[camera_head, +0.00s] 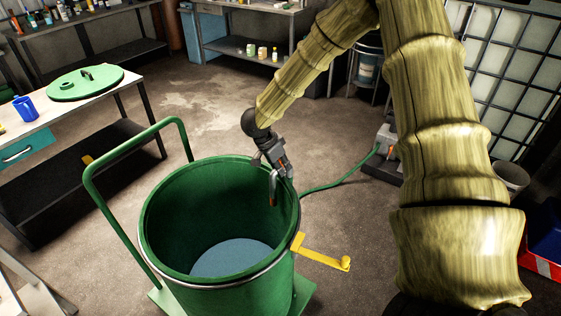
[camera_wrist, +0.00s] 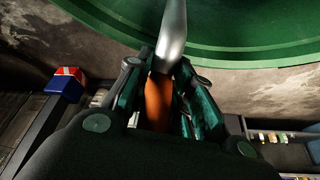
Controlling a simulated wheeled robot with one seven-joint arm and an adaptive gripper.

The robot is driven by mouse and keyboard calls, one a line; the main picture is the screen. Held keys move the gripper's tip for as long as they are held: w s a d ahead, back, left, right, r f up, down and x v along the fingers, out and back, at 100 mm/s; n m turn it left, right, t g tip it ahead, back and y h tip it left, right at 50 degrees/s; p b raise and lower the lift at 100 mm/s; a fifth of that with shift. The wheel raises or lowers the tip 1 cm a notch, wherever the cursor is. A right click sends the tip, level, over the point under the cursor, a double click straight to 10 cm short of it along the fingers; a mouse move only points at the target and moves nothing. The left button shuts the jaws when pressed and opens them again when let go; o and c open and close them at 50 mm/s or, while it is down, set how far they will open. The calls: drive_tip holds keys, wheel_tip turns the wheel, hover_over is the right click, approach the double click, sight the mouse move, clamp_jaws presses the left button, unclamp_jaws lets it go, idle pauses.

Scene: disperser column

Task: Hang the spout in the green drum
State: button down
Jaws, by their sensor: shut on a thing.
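The open green drum (camera_head: 248,298) stands on a green cart in the head view, with a pale blue-grey surface (camera_head: 235,259) low inside. My gripper (camera_head: 274,168) is at the drum's far right rim and is shut on the spout (camera_head: 273,187). The spout shows as a small grey and orange piece at the inner side of the rim. In the wrist view, its orange part (camera_wrist: 158,104) lies between my fingers (camera_wrist: 160,95) and its silver tube (camera_wrist: 173,35) reaches over the green drum edge (camera_wrist: 245,58). I cannot tell whether the spout touches the rim.
The cart handle (camera_head: 98,190) rises left of the drum. A yellow pedal (camera_head: 322,257) sticks out right. A green hose (camera_head: 340,184) runs to a floor machine (camera_head: 388,142). The drum lid (camera_head: 85,83) and a blue jug (camera_head: 25,108) are on the left bench.

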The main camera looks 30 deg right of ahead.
drive_tip(key=shift+f, duration=0.3)
drive_tip(key=shift+s+f, duration=0.1)
drive_tip(key=shift+f, duration=0.45)
idle(1.1)
drive_tip(key=c, duration=1.3)
unclamp_jaws()
drive_tip(key=shift+o, duration=0.7)
drive_tip(key=shift+f, duration=0.15)
drive_tip(key=v, duration=1.2)
drive_tip(key=shift+a, duration=0.1)
